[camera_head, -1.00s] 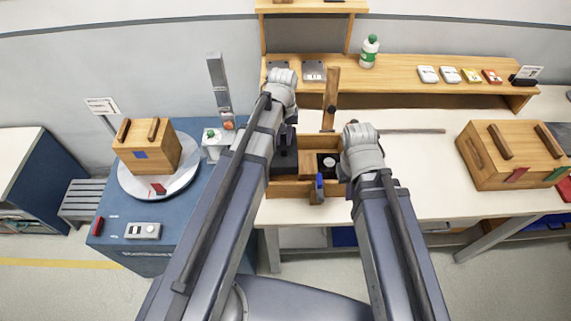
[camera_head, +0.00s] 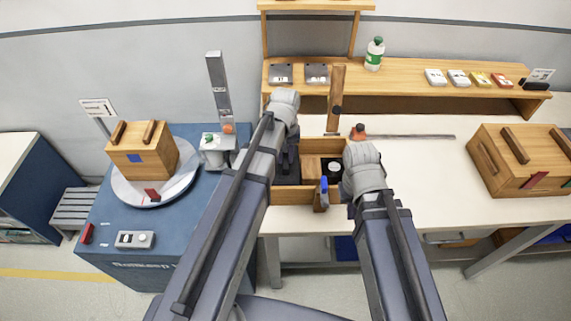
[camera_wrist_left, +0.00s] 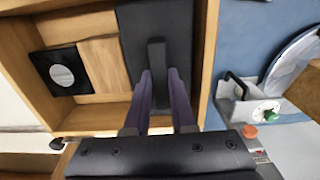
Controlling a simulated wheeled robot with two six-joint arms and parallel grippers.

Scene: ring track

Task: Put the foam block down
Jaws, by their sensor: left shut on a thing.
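The foam block (camera_wrist_left: 165,25) is dark and flat with a raised black grip ridge, and it lies within the left part of an open wooden box (camera_head: 293,194). My left gripper (camera_wrist_left: 158,85) is shut on that ridge, pointing into the box. In the head view the block and my left gripper (camera_head: 287,158) are mostly hidden by my left arm. Whether the block rests on the box floor cannot be told. My right gripper is by the box's right side, its fingers mostly hidden behind its wrist.
The box also holds a black square with a white disc (camera_wrist_left: 62,75). A blue-topped piece (camera_head: 323,190) is at its front wall. A lidded wooden box (camera_head: 148,160) stands on a turntable at left, another (camera_head: 510,165) at right. The white table (camera_head: 430,175) is clear between.

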